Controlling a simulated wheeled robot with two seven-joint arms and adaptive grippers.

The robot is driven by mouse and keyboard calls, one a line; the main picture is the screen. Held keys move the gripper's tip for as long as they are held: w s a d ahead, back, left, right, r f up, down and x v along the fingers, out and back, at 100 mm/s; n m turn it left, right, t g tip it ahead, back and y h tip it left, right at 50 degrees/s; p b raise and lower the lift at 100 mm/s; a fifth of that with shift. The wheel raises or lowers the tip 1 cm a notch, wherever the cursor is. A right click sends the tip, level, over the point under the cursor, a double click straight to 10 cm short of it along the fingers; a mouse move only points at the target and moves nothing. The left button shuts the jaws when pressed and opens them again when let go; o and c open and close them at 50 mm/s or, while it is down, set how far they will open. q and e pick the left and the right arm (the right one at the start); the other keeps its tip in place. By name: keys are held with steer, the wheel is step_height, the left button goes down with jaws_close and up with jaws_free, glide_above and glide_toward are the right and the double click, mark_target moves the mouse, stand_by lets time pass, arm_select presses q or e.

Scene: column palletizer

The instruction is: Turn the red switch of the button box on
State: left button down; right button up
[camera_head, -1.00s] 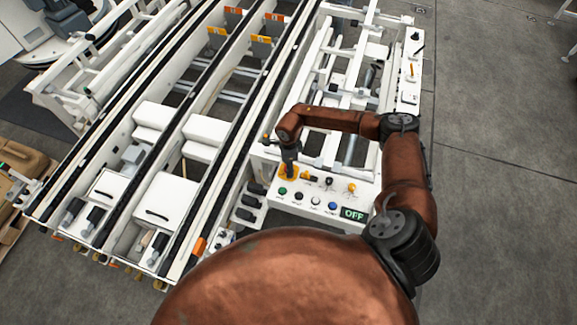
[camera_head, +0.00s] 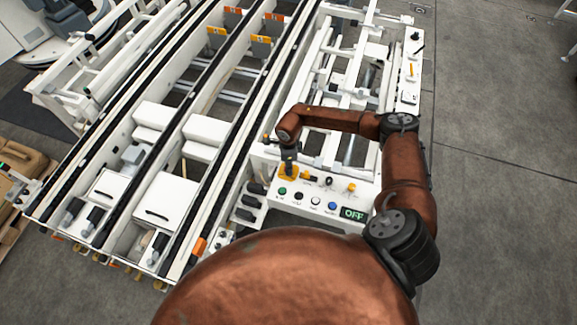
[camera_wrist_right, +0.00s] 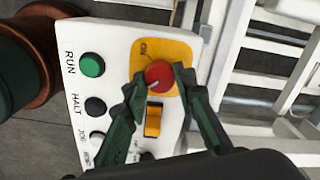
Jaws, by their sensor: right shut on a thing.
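The white button box (camera_head: 300,204) stands at the near right end of the machine, with a display (camera_head: 353,214) reading OFF. In the right wrist view, the red switch (camera_wrist_right: 159,74) sits on a yellow plate (camera_wrist_right: 178,52) near the box's edge, with a pale pointer mark on the knob. My right gripper (camera_wrist_right: 160,78) has its two dark green fingers on either side of the red switch, shut on it. In the head view, my right gripper (camera_head: 288,166) reaches down over the yellow plate and hides the switch. My left gripper is not in view.
A green RUN button (camera_wrist_right: 91,65), a dark HALT button (camera_wrist_right: 95,106) and a yellow-orange rocker (camera_wrist_right: 153,120) sit close to my fingers. White conveyor rails (camera_head: 232,130) run along the left. Open grey floor (camera_head: 500,150) lies to the right.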

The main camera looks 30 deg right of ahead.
steer(key=m, duration=0.4)
steer(key=shift+r+m+p, duration=0.1)
steer(key=shift+m+p, duration=0.2)
steer(key=shift+p, duration=0.05)
steer(key=m+p, duration=0.1)
steer(key=m, duration=0.3)
steer(key=m+p, duration=0.1)
steer(key=m, duration=0.4)
steer(key=shift+w+r+p, duration=0.1)
steer(key=shift+p, duration=0.3)
steer(key=shift+m+p, duration=0.7)
steer(key=shift+m, duration=1.1)
steer(key=shift+w, duration=0.1)
steer(key=o, duration=1.2)
steer(key=shift+c, duration=0.2)
